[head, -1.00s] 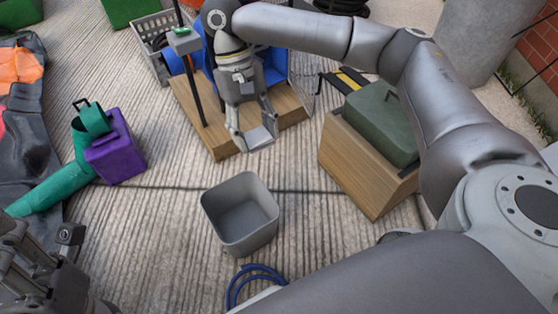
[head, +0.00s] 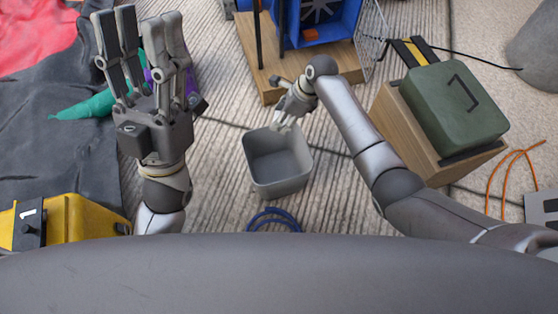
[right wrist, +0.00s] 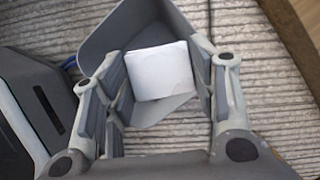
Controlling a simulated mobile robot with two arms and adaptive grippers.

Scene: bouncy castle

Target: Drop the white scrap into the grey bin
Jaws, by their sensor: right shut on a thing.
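The grey bin (head: 278,182) stands open on the ridged ground in the middle of the head view. My right gripper (head: 285,116) is at the bin's far rim. In the right wrist view its fingers (right wrist: 160,85) are shut on the white scrap (right wrist: 163,70), a flat pale piece. The bin's grey wall (right wrist: 120,35) shows behind and below the scrap there. In the head view the scrap is too small to make out clearly. My left gripper (head: 140,30) is open and empty, fingers pointing up, well left of the bin.
A wooden platform (head: 270,85) with a blue machine (head: 330,18) stands behind the bin. A green case (head: 455,105) sits on a wooden box (head: 405,120) at right. A blue hose (head: 272,216) lies in front of the bin. A yellow case (head: 80,222) is at lower left.

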